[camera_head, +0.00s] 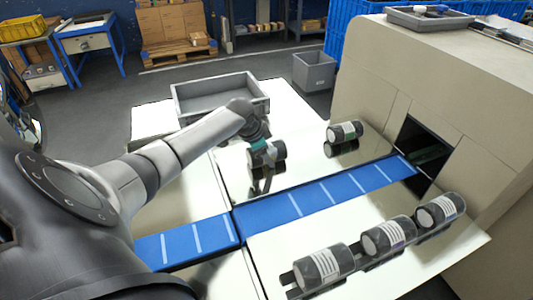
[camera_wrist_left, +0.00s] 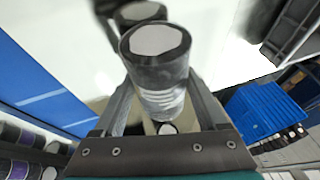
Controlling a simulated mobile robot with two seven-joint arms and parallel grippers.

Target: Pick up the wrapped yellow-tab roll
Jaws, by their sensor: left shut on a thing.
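My left gripper (camera_head: 262,156) is shut on a dark wrapped roll (camera_head: 279,151) above the shiny table, on the far side of the blue belt. In the left wrist view the same roll (camera_wrist_left: 158,42) stands out between the two fingers (camera_wrist_left: 160,100), with a pale round end and a whitish label on its side. No yellow tab can be made out on it. The table mirrors it below; whether it touches the surface is hard to tell. Another dark roll (camera_head: 343,132) with a pale label lies to its right. My right gripper is not in view.
The blue belt (camera_head: 312,197) runs into the opening of the beige machine (camera_head: 365,90). Three labelled rolls (camera_head: 388,236) lie in a row on a dark rack at the near side. An empty grey tray (camera_head: 222,84) stands behind my left gripper.

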